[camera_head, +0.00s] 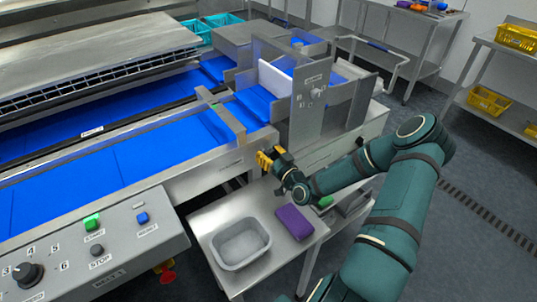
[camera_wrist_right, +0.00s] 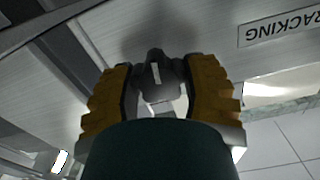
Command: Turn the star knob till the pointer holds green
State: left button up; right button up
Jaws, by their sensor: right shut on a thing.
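My right gripper (camera_head: 268,158) is at the side rail of the conveyor, its yellow fingers against the metal face. In the right wrist view the fingers stand on both sides of the dark star knob (camera_wrist_right: 156,72), which carries a white mark, and my right gripper (camera_wrist_right: 158,88) is shut on it. The knob is hidden behind the fingers in the head view. An upside-down label (camera_wrist_right: 279,28), its visible letters reading "RACKING", is beside the knob. I cannot make out a pointer or a green zone in either view. My left gripper is not in view.
Below the gripper a steel side table (camera_head: 222,214) holds a grey tub (camera_head: 241,262) and a purple block (camera_head: 294,222). A control panel (camera_head: 135,262) with buttons and a dial is at the lower left. An upright metal plate (camera_head: 312,110) stands behind the gripper.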

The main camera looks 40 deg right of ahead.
jog(key=o, duration=1.2)
jog(key=shift+s, duration=0.15)
jog(key=s+a, duration=0.1)
jog(key=s, duration=1)
jog(key=shift+s+a, duration=0.15)
jog(key=shift+s, duration=0.2)
